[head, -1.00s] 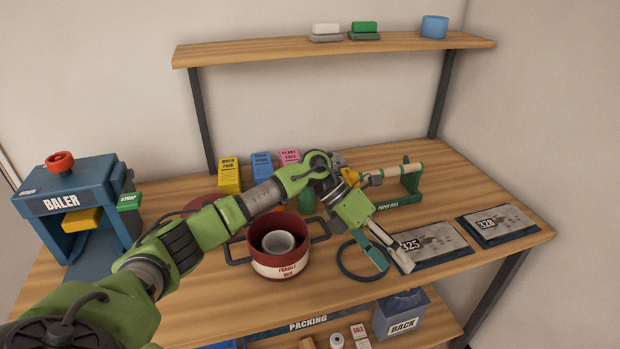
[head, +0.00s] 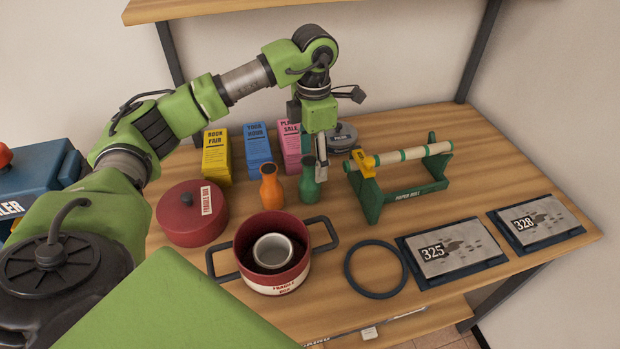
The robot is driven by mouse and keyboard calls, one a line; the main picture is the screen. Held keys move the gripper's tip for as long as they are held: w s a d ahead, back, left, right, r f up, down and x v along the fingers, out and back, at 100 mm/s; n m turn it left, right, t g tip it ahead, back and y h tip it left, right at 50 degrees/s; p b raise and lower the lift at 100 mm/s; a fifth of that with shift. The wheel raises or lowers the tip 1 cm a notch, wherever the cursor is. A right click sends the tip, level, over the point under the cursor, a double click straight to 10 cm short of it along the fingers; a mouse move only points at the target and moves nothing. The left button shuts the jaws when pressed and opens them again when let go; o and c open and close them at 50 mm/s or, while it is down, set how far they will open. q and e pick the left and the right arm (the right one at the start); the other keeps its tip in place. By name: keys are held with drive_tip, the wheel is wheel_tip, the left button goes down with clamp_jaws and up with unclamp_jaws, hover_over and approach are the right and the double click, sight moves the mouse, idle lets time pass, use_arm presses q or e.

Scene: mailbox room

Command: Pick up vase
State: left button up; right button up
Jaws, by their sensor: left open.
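Two small vases stand on the wooden table in the head view. One is an orange vase (head: 271,188), the other a green vase (head: 308,186) just to its right. My left gripper (head: 320,160) points down at the green vase, with its fingers at the height of the vase's neck. It is open. One finger shows beside the neck; the other finger is hard to make out. I cannot tell whether they touch the vase. My right gripper is not in view.
A red pot (head: 272,258) with a grey cup (head: 273,251) stands in front, its lid (head: 192,213) to the left. Several card boxes stand behind. A green paper roll stand (head: 398,180) is close on the right. A dark ring (head: 376,269) and two numbered plates (head: 450,252) lie front right.

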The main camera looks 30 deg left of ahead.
sight(312, 172)
use_arm(q)
wheel_tip(312, 172, down, 4)
drive_tip(key=shift+r, duration=0.1)
drive_tip(key=shift+a+f+p, duration=0.1)
drive_tip(key=shift+f+p, duration=0.15)
drive_tip(key=shift+p, duration=0.05)
drive_tip(key=shift+f, duration=0.3)
drive_tip(key=f, duration=0.1)
drive_tip(key=f+p, duration=0.2)
drive_tip(key=f, duration=0.1)
drive_tip(key=shift+s+a+f, duration=0.1)
drive_tip(key=shift+s+a, duration=0.15)
drive_tip(key=shift+s, duration=0.1)
drive_tip(key=shift+w+f, duration=0.1)
drive_tip(key=shift+f, duration=0.05)
drive_tip(key=c, duration=1.3)
